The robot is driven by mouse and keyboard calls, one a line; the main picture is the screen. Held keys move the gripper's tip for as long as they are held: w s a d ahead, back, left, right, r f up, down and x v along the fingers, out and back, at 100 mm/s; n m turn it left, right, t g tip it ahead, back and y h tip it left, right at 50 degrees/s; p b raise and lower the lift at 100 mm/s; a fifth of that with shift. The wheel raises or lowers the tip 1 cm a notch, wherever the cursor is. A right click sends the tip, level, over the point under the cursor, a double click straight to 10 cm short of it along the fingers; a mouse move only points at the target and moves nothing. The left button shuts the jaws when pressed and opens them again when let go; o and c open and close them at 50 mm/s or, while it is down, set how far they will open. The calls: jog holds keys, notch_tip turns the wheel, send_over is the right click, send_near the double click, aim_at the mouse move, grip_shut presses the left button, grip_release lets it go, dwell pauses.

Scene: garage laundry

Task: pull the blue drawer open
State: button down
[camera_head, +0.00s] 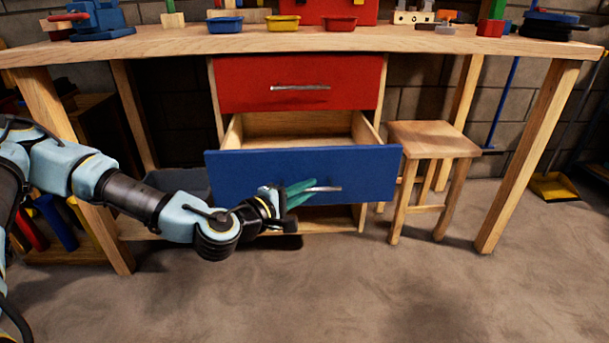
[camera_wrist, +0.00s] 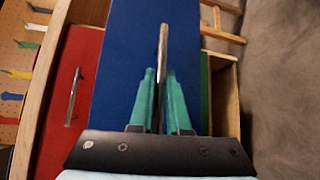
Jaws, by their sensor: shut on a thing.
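The blue drawer (camera_head: 250,170) stands pulled out below the red drawer, with its empty-looking wooden inside showing behind the front. Its front also fills the middle of the wrist view (camera_wrist: 122,65). My gripper (camera_head: 305,192) has green fingers and is shut on the drawer's metal handle (camera_head: 328,189). In the wrist view the handle (camera_wrist: 163,45) runs between the two fingers (camera_wrist: 162,85). Part of the handle is hidden by the fingers in the head view.
The red drawer (camera_head: 345,80) above is closed. A wooden stool (camera_head: 430,138) stands right of the blue drawer, close to its right edge. The workbench top (camera_head: 180,42) carries small bins and tools. The floor (camera_head: 330,290) in front is clear.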

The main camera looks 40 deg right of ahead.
jog(key=shift+s+a, duration=0.15)
jog(key=shift+a, duration=0.1)
jog(key=c, duration=0.9)
grip_release()
jog(key=s+a+r+p, duration=0.1)
jog(key=a+p, duration=0.7)
jog(key=a, duration=0.2)
jog(key=shift+a+r, duration=0.25)
jog(key=shift+a, duration=0.05)
